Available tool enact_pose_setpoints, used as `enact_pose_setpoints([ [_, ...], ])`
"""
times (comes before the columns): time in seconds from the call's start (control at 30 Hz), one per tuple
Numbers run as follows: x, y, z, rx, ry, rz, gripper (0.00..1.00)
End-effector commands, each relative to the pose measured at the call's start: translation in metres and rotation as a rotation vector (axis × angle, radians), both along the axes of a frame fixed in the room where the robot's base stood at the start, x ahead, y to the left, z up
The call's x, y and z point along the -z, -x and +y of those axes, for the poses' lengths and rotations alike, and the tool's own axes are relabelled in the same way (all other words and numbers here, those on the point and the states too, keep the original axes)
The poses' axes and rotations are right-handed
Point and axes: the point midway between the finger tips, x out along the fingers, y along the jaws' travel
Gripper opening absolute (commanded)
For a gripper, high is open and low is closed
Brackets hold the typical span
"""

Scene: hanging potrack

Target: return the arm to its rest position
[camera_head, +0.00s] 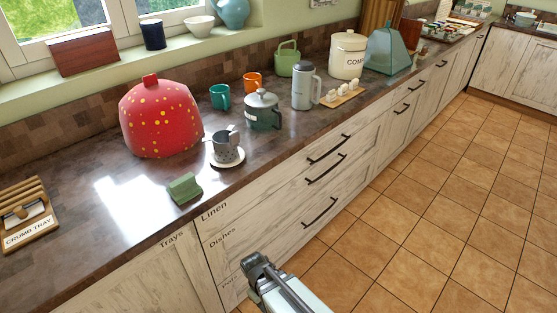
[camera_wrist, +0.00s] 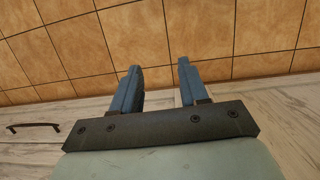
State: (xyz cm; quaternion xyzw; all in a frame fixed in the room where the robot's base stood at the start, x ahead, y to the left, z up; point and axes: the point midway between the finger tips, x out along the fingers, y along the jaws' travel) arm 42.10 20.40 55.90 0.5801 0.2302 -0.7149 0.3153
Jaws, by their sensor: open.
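My gripper (camera_wrist: 160,72) shows in the wrist view with its two blue fingers apart and nothing between them. Below the fingertips in that view are tan floor tiles. In the head view my arm (camera_head: 285,290) reaches in from the bottom edge, in front of the cabinet fronts and beyond the counter's front edge. The fingers cannot be made out clearly in the head view. My arm touches nothing that I can see.
The dark counter (camera_head: 75,255) holds a red dotted cover (camera_head: 160,120), a grey cup on a saucer (camera_head: 226,145), a green block (camera_head: 184,188) and a crumb tray (camera_head: 28,228). Drawer handles (camera_head: 325,168) stick out from the cabinets. The tiled floor (camera_head: 420,220) is clear.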

Motion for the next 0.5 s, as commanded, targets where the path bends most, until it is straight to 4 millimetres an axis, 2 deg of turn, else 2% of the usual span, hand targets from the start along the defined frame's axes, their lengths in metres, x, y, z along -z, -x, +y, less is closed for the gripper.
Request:
enact_pose_setpoints([
  [0.03,0.011,0.005,-0.019,0.050,0.010,0.021,0.44],
  [0.2,0.041,0.025,-0.070,0.200,0.036,0.086,0.44],
  [0.37,0.066,0.051,-0.113,0.343,0.058,0.148,0.44],
  [0.5,0.086,0.079,-0.146,0.470,0.076,0.205,0.44],
])
